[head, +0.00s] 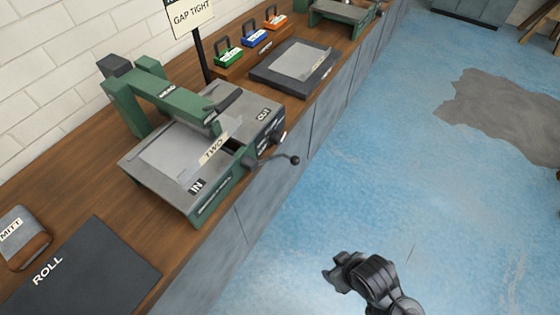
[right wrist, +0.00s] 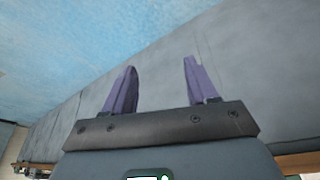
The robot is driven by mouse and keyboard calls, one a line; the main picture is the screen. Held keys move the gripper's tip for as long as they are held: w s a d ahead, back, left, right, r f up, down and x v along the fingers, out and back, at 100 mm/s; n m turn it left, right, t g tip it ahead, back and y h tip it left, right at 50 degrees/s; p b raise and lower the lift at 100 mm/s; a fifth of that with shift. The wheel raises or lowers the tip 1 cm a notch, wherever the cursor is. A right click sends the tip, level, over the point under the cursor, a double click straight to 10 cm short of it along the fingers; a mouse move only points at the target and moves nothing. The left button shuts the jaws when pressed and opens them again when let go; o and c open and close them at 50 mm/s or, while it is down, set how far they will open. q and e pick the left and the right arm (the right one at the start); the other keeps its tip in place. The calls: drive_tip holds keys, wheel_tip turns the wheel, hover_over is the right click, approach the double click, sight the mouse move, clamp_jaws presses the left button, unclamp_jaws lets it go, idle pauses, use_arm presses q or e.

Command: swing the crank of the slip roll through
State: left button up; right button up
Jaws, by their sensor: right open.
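The slip roll (head: 215,190) is a green and grey machine on the wooden bench in the head view, with IN and OUT labels. A pale sheet (head: 170,155) with a TWO tag lies on its IN side. The crank (head: 272,159) sticks out from its front, over the bench's edge, with a dark knob at its outer end. My right gripper (head: 330,276) is below and right of the crank in the head view, apart from it, over the blue floor. In the right wrist view its two purple fingers (right wrist: 160,78) are spread and empty. My left gripper is out of view.
A dark ROLL mat (head: 100,275) and a grey MITT block (head: 22,232) lie at the near left. A GAP TIGHT sign (head: 190,17), colored padlocks (head: 228,57) and a dark tray (head: 265,75) with a sheet are farther back. Cabinet fronts (head: 270,205) drop below the bench; the floor is open.

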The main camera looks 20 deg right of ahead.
drive_tip(key=w+a+f+n+t+y, duration=0.1)
drive_tip(key=w+a+n+t+y, duration=0.3)
drive_tip(key=w, duration=0.3)
drive_tip(key=w+a+f+n+t+y, duration=0.1)
drive_tip(key=w+a+n+t+y, duration=0.25)
drive_tip(key=w+t, duration=0.2)
drive_tip(key=n+g+y+b, duration=0.2)
drive_tip(key=n+y+b, duration=0.2)
drive_tip(key=n+y, duration=0.3)
approach(295, 161)
drive_tip(key=shift+n+h, duration=0.45)
drive_tip(key=x, duration=0.3)
drive_tip(key=b+x, duration=0.1)
drive_tip(key=x, duration=0.2)
drive_tip(key=b+x, duration=0.1)
drive_tip(key=x, duration=0.2)
drive_tip(key=shift+w+d+f, duration=0.1)
drive_tip(key=shift+w+f, duration=0.15)
drive_tip(key=shift+f, duration=0.05)
drive_tip(key=shift+w+a+t+b, duration=0.25)
drive_tip(key=shift+w+a+b, duration=0.1)
drive_tip(key=shift+w+a, duration=0.1)
drive_tip(key=shift+s, duration=0.1)
clamp_jaws()
